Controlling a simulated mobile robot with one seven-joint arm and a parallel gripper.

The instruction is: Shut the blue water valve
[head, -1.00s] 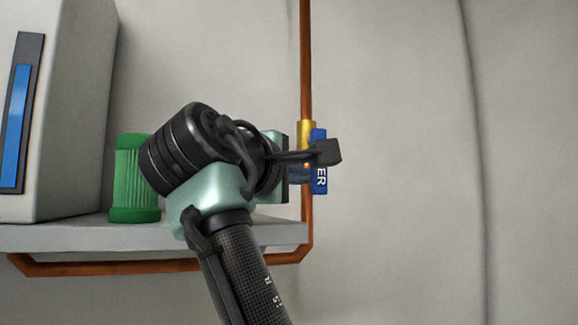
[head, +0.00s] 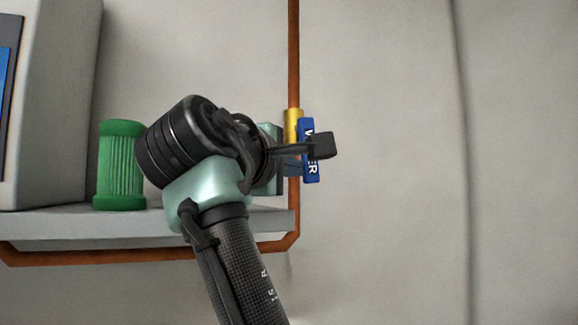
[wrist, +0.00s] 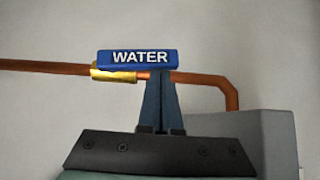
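The blue valve handle (head: 309,169) carries a WATER label and stands on a brass fitting (head: 293,122) on a copper pipe (head: 293,50). In the wrist view the handle (wrist: 138,58) lies nearly along the pipe (wrist: 40,67), with the brass fitting (wrist: 113,75) below its left half. My gripper (wrist: 161,76) has its dark fingers close together, seemingly shut, with the tips at the lower edge of the handle's right half. I cannot tell whether they touch it. In the head view my wrist hides most of the gripper and part of the handle.
A green ribbed canister (head: 121,165) stands on a grey shelf (head: 70,223) to the left of my wrist, beside a large grey cabinet (head: 55,110). The pipe bends under the shelf. The wall to the right is bare.

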